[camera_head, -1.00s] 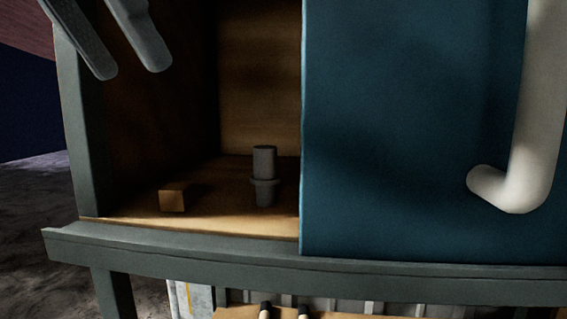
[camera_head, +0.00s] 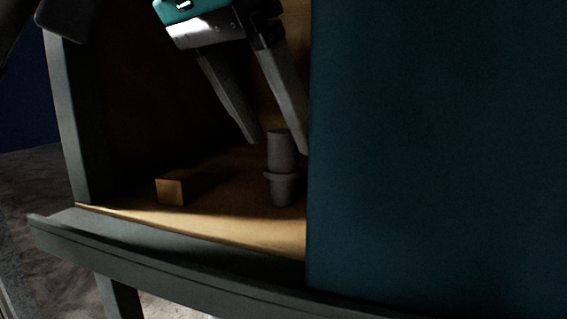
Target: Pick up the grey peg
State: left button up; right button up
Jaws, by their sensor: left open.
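The grey peg (camera_head: 281,165) stands upright on the wooden floor of the cabinet, close to the edge of the blue door. It is a cylinder with a wider collar at mid-height. My left gripper (camera_head: 279,146) is open and points down from above. Its two long dark fingers end near the top of the peg, one tip to the left of it and the other to the right. I cannot tell whether a finger touches the peg. My right gripper is not in view.
A small wooden block (camera_head: 171,191) sits on the cabinet floor (camera_head: 222,225) left of the peg. The blue door (camera_head: 430,160) covers the right side. A grey frame post (camera_head: 75,120) stands at the left, and a grey ledge (camera_head: 150,255) runs along the front.

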aim_at(294, 163)
pick_arm(q)
jog(key=p+x, duration=0.1)
jog(key=x, duration=0.4)
jog(key=shift+d+f, duration=0.1)
jog(key=shift+d, duration=0.05)
jog(key=shift+s, duration=0.1)
grip_shut()
dwell(0.4)
